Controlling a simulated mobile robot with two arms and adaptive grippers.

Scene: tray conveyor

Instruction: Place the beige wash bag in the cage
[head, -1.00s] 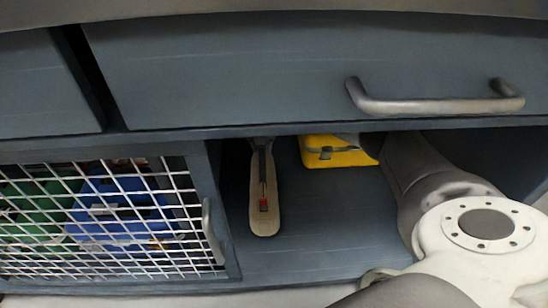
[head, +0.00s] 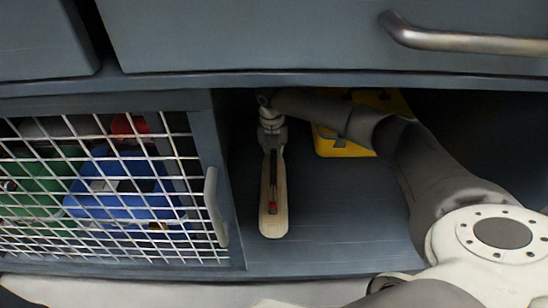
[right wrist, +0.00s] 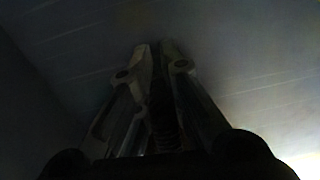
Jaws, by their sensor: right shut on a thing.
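The beige wash bag (head: 275,222), long and narrow from above with a dark zip and red tag, is on the floor of the open compartment, right of the cage. My right arm reaches in from the right. Its gripper (head: 272,150) is shut on the far end of the bag. In the dark right wrist view, the two fingers of the gripper (right wrist: 159,60) are close together around a thin dark ridged strip. The cage (head: 110,245) is at left behind a wire-mesh front with an upright grey handle (head: 215,207). My left gripper is not in view.
Inside the cage are a blue thing (head: 120,205), a green thing (head: 40,195) and a red thing (head: 125,126). A yellow case (head: 333,146) is behind my right arm. A wide drawer front overhangs the compartment. A dark divider separates bag and cage.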

